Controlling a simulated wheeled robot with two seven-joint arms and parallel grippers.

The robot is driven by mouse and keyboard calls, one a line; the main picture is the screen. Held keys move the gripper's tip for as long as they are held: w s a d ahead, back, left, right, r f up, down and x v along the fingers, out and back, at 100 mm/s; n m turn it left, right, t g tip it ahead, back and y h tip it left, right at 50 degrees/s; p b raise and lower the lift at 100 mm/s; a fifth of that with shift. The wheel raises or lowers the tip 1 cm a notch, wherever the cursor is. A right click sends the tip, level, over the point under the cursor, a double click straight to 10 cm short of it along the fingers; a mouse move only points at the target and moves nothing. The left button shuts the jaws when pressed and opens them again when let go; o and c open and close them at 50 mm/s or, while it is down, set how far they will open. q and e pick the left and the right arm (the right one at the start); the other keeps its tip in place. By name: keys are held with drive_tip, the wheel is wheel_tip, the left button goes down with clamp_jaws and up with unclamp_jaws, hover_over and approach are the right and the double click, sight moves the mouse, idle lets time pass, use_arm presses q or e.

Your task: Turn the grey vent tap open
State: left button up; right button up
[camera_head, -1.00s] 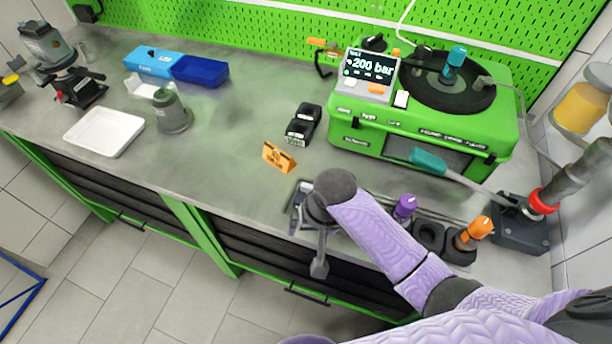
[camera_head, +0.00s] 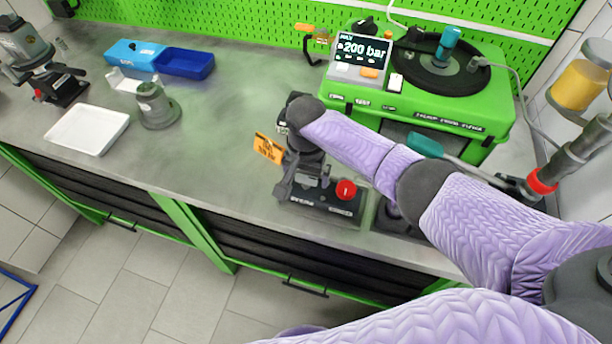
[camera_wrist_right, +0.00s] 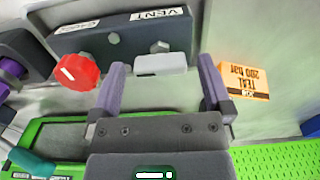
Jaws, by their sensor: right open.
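The grey vent tap (camera_wrist_right: 160,64) is a pale flat handle on a dark block (camera_wrist_right: 95,40) marked VENT in the right wrist view. The handle lies crosswise, roughly along the block. My right gripper (camera_wrist_right: 162,68) is open, with one purple finger on each side of the tap; I cannot tell whether either touches it. In the head view my right gripper (camera_head: 303,182) is over the dark block (camera_head: 318,204) near the bench's front edge and largely hides the tap. My left gripper is not in view.
A red knob (camera_wrist_right: 76,71) sits on the same block, close beside one finger. An orange sign (camera_head: 268,148) stands left of the gripper. The green pump unit (camera_head: 430,115) is behind, its display reading 200 bar. The bench to the left is mostly clear around a white tray (camera_head: 87,129).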

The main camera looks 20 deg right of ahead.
drive_tip(key=shift+c, duration=0.3)
drive_tip(key=c, duration=1.1)
drive_tip(key=shift+c, duration=0.2)
